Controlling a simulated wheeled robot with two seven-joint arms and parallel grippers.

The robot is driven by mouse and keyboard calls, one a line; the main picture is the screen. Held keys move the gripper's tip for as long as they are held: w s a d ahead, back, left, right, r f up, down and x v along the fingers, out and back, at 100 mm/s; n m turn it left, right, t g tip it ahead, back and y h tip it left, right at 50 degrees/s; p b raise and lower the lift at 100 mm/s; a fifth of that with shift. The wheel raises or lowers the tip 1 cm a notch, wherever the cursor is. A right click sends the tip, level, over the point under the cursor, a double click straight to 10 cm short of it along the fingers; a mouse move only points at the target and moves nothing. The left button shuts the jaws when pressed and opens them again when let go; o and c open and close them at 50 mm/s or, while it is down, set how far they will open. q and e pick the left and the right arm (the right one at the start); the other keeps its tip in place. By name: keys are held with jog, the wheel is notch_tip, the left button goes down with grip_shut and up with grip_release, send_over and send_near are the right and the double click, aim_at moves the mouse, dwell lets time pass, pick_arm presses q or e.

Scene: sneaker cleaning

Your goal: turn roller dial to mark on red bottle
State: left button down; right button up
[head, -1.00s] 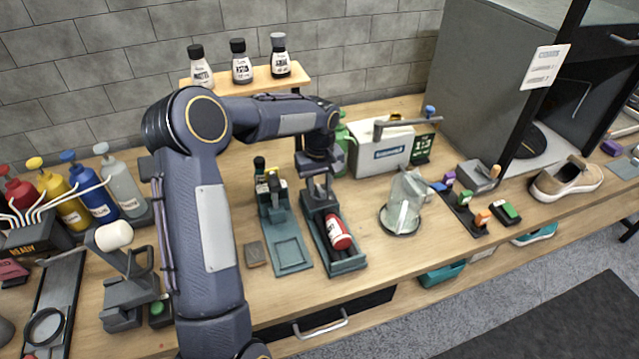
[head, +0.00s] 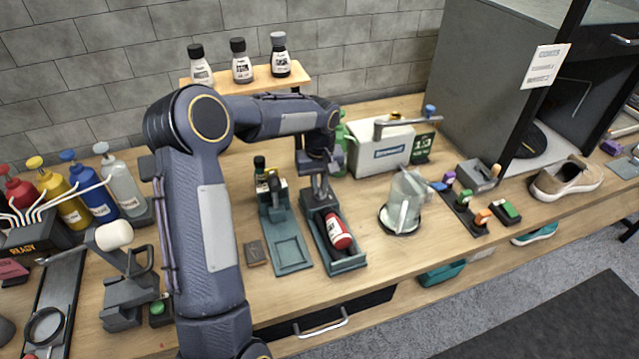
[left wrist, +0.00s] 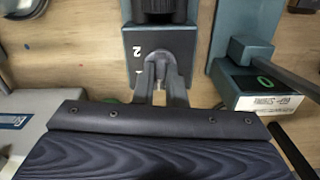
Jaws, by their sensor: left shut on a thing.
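My left gripper (head: 319,194) points down at the far end of this stand, behind the bottle. In the left wrist view its two fingers (left wrist: 163,72) are close together over the teal end block (left wrist: 134,66), which carries white marks, one reading 2. The fingers are shut on the roller dial, which they mostly hide. My right gripper is not in view.
A second teal stand (head: 290,254) with a small dark bottle is close on the left. A clear jug (head: 404,203) stands to the right, and a white box (head: 382,150) behind. A small brown block (head: 255,252) lies at the left. Table is clear in front of the jug.

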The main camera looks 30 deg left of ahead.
pick_arm(q)
jog(key=m, duration=1.1)
jog(key=shift+m+p, duration=0.3)
jog(key=shift+p, duration=0.1)
jog(key=m, duration=0.5)
jog(key=shift+p, duration=0.3)
jog(key=m, duration=0.6)
jog(key=shift+p, duration=0.35)
jog(key=shift+m, duration=0.3)
jog(key=c, duration=1.5)
grip_release()
jog(key=shift+r, duration=0.15)
